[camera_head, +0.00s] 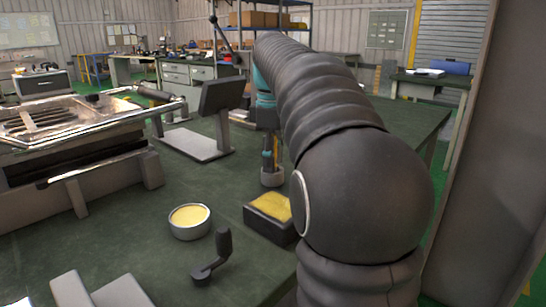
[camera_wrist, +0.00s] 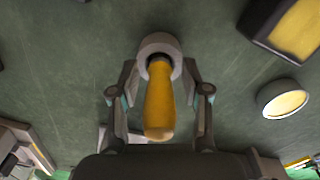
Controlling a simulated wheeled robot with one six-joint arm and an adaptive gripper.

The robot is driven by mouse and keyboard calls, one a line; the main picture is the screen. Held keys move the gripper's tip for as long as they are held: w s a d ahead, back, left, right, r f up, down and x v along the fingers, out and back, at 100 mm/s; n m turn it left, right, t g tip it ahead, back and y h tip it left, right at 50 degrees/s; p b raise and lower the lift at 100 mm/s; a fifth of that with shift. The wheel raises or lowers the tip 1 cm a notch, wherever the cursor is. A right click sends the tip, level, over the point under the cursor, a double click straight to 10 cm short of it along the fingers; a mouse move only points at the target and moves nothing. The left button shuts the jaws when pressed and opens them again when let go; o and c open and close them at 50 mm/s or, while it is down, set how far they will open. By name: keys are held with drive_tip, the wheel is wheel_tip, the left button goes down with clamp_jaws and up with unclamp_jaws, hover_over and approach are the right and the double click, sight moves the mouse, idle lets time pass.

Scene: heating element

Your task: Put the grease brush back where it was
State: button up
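The grease brush shows in the wrist view as a yellow-orange handle (camera_wrist: 159,105) pointing up towards the camera. Its lower end is inside a round grey holder (camera_wrist: 160,48), so the bristles are hidden. My gripper (camera_wrist: 160,80) has one finger on each side of the handle, with visible gaps, so it is open around it. In the head view the grey holder (camera_head: 272,177) stands on the green table, and my gripper (camera_head: 268,145) is just above it. My arm hides part of this area.
A round tin of yellow grease (camera_head: 189,221) and a dark box with a yellow top (camera_head: 268,219) stand in front of the holder. A crank handle (camera_head: 213,257) lies nearer. A metal frame (camera_head: 75,130) is at left, a tilted display (camera_head: 221,95) behind.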

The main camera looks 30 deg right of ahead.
wheel_tip(320, 180, up, 11)
drive_tip(key=shift+f+p, duration=0.2)
drive_tip(key=shift+p, duration=0.75)
drive_tip(key=shift+r, duration=0.8)
